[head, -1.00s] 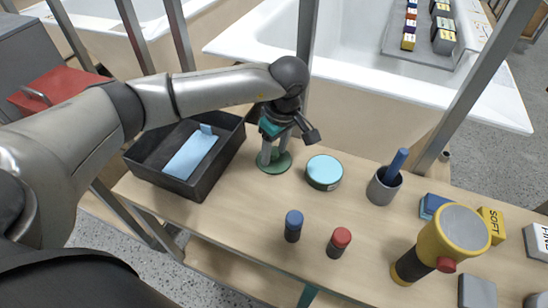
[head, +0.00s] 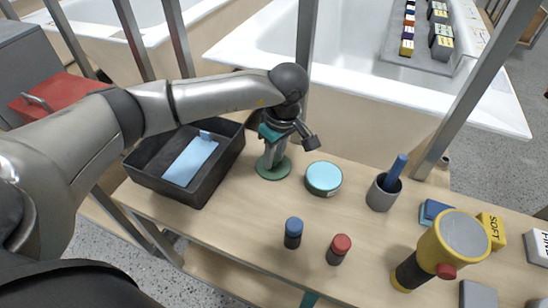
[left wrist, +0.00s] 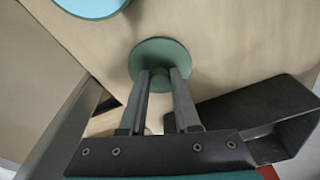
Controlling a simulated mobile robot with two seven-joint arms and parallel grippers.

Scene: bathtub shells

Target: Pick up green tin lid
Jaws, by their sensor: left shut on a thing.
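The green tin lid (head: 273,167) is a flat round disc on the wooden bench, between the black tray and a round tin. My left gripper (head: 272,160) points down over it with its fingertips at the lid's middle. In the left wrist view the lid (left wrist: 160,58) lies at the tips of the two fingers (left wrist: 160,78). The left gripper is shut on the lid's middle part; the fingers hide what they hold there. I cannot tell whether the lid touches the bench. My right gripper is not in view.
A round tin with a light blue top (head: 324,178) stands close to the lid's right. The black tray (head: 170,190) with a blue cloth is at its left. A grey cup (head: 380,194), blue-topped (head: 293,232) and red-topped (head: 339,248) cylinders, and a yellow lamp-like object (head: 455,240) stand further right.

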